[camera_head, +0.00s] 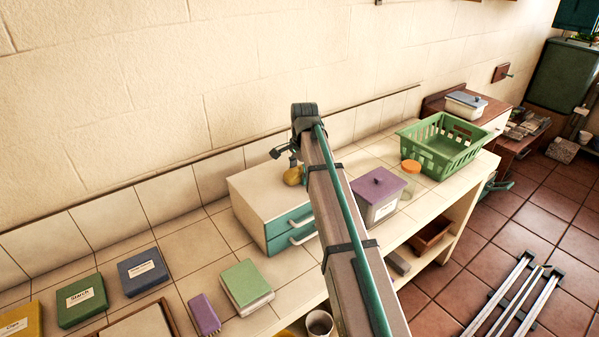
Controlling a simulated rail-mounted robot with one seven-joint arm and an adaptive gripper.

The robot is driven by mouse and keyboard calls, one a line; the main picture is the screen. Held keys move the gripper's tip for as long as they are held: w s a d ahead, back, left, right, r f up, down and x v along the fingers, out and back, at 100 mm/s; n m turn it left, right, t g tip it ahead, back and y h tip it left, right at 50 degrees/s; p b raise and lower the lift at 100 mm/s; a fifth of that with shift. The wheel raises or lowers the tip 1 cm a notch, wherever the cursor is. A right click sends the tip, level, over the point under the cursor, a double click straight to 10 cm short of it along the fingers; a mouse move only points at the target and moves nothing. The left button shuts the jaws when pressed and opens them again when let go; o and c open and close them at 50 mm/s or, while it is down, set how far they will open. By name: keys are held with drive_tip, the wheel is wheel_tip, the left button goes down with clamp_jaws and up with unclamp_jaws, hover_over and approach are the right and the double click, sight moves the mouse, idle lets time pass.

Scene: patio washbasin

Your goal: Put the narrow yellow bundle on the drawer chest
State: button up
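The drawer chest (255,190) has a pale top and teal drawers with white handles, and it stands on the tiled counter against the wall. A small yellow bundle (292,176) shows at the right part of the chest's top, partly hidden by my arm. I cannot tell whether it rests on the top or is held just above it. My gripper (283,156) is over the chest, close to the yellow bundle. Its fingers are small and dark here, and whether they are open or shut on the bundle is unclear.
A lidded purple box (378,190), a jar with an orange lid (410,167) and a green basket (443,146) stand right of the chest. A green block (246,283), a purple brush-like item (204,314) and labelled boxes (143,271) lie left. Bare tiles surround the chest's left side.

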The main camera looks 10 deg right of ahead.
drive_tip(key=shift+o, duration=0.3)
wheel_tip(320, 180, up, 12)
drive_tip(key=s+b, duration=0.1)
drive_tip(key=b, duration=0.2)
drive_tip(key=shift+s+d+r, duration=0.15)
drive_tip(key=shift+s+d, duration=0.05)
drive_tip(key=shift+d, duration=0.05)
